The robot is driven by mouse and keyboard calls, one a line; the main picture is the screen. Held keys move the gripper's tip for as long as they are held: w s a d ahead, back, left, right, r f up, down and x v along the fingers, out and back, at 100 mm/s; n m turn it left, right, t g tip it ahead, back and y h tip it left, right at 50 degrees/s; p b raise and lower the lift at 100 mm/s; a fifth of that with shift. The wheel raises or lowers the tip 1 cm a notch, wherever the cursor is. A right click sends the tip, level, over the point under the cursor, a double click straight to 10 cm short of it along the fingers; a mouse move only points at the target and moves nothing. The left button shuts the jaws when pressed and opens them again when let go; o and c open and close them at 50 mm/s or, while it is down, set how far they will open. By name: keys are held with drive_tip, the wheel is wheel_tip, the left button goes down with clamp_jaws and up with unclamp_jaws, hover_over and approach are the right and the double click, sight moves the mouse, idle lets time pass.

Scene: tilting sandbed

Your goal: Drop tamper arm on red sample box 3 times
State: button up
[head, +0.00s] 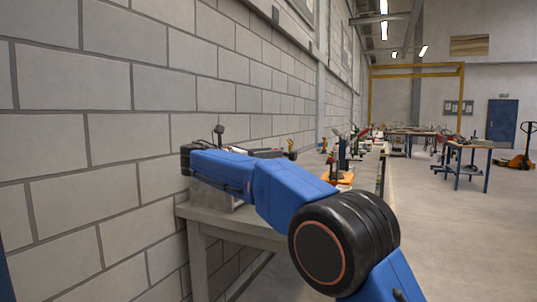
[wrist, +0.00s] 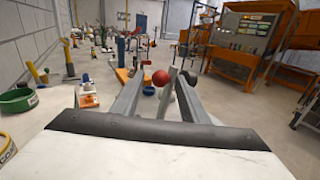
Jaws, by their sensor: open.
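My gripper (wrist: 155,72) is open in the wrist view, its two grey fingers spread and pointing away over the bench. A red ball-shaped knob (wrist: 160,78) shows between the fingers. It seems to be beyond the fingertips, and I cannot tell whether it belongs to the tamper arm. I cannot make out a red sample box in either view. In the head view my blue arm reaches left across the bench (head: 203,218) and hides part of its top. The gripper fingers cannot be made out there.
A block wall (head: 120,130) runs close along the bench's left side. An orange-based item (wrist: 88,101) stands further along. An orange machine (wrist: 245,45) is at the right. Open floor (head: 445,240) lies right of the bench.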

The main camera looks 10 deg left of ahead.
drive_tip(key=shift+c, duration=0.2)
clamp_jaws()
drive_tip(key=shift+w+a+f+n, duration=0.15)
drive_tip(key=shift+w+a+n, duration=0.05)
drive_tip(key=shift+a+n, duration=0.4)
drive_tip(key=shift+o, duration=0.2)
unclamp_jaws()
drive_tip(key=shift+w, duration=0.1)
drive_tip(key=f+v, duration=0.1)
drive_tip(key=v, duration=1.6)
